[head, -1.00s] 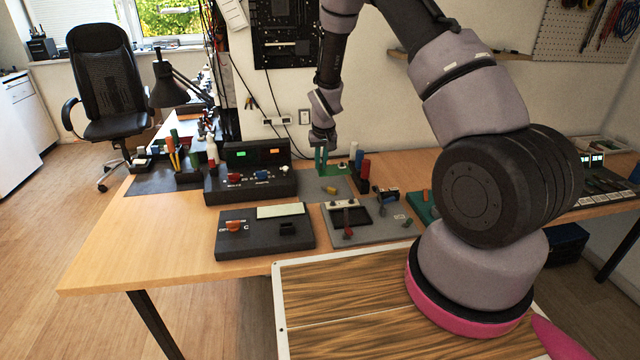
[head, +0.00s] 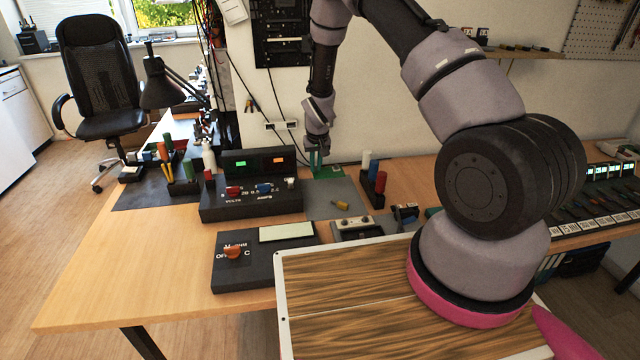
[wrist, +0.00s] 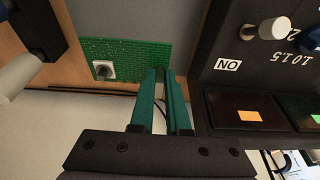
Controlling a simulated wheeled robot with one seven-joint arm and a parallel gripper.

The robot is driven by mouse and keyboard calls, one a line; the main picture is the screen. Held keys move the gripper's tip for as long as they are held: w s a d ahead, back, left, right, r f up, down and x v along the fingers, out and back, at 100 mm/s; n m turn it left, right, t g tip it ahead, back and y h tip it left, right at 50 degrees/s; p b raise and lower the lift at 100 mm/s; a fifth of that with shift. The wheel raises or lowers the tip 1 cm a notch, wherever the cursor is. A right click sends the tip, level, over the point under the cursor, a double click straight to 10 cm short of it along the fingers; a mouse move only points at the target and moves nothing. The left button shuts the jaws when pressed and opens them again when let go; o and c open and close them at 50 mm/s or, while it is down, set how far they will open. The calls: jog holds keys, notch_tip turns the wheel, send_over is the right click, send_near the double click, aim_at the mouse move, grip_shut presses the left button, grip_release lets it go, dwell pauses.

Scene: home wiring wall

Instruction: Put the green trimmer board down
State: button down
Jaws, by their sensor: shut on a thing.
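The green trimmer board (head: 332,172) is at the back of the bench, just right of the power supply. In the wrist view the fingers (wrist: 167,76) are close together, shut on the board's edge. I cannot tell whether the board touches the surface below.
The black power supply (head: 250,200) stands close beside the gripper. A grey mat (head: 330,190) with a small yellow part (head: 341,205) lies in front. A rack of coloured cylinders (head: 372,195) stands at right. A black meter box (head: 262,270) is nearer.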

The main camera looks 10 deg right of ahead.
jog(key=shift+f, duration=3)
jog(key=shift+f, duration=0.15)
jog(key=c, duration=0.9)
grip_release()
jog(key=v, duration=1.3)
notch_tip(320, 180, up, 15)
jog(key=m+t, duration=0.1)
send_over(316, 175)
jog(key=s+d, duration=0.3)
jog(key=s, duration=0.1)
jog(key=s+d+r+m+y, duration=0.1)
jog(key=s+r, duration=0.2)
jog(key=r, duration=0.3)
jog(key=s+d+r, duration=0.2)
jog(key=s+r, duration=0.2)
jog(key=r, duration=0.2)
jog(key=s+d+r+t, duration=0.1)
jog(key=s+r, duration=0.3)
jog(key=s, duration=0.4)
jog(key=s+d+r+m+t, duration=0.1)
jog(key=s+r, duration=0.4)
jog(key=s, duration=0.3)
jog(key=s+d+r+m+t+y, duration=0.1)
jog(key=s+r, duration=0.4)
jog(key=s, duration=0.3)
